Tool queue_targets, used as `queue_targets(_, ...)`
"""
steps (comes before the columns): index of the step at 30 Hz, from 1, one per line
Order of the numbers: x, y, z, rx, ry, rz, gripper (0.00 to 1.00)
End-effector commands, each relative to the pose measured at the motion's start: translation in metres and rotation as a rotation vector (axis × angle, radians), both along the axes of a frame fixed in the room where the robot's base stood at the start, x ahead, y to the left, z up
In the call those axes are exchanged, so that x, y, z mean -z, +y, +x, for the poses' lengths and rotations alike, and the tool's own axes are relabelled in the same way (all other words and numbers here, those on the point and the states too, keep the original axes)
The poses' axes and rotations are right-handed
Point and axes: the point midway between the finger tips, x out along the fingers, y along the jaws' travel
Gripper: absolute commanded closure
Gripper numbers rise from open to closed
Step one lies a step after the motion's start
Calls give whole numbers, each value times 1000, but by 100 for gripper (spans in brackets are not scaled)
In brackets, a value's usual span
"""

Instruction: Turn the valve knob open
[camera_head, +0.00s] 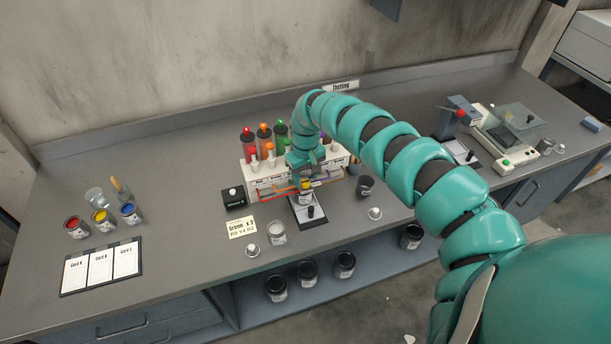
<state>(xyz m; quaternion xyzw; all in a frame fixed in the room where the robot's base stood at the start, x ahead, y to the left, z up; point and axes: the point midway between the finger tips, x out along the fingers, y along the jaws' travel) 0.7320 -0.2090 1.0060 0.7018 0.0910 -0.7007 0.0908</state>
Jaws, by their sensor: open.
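A white tinting dispenser (262,183) stands on the bench, with red (248,148), orange (265,138) and green (281,133) canisters behind it. Small pale upright knobs (270,157) line its top; which one is the valve knob I cannot tell. Red, orange and purple lines run along its front. My gripper (304,180) points down at the dispenser's front middle, above a small can (305,198) on a black-and-white stand (307,213). It is open. My gripper and arm hide part of the dispenser and its right-hand canisters. Contact with a knob cannot be made out.
A black box (233,197), a label card (242,228), a pale cup (277,232) and a dark cup (365,186) surround the dispenser. Paint cans (101,219) and a card board (101,266) lie left. Lab devices (505,130) stand right. The bench's left rear is clear.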

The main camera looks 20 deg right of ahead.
Motion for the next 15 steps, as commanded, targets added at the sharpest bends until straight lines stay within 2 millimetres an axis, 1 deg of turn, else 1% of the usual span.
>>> queue_targets(6,14,0,-1,0,3,1,52)
queue_targets(15,16,0,-1,0,2,-1,52)
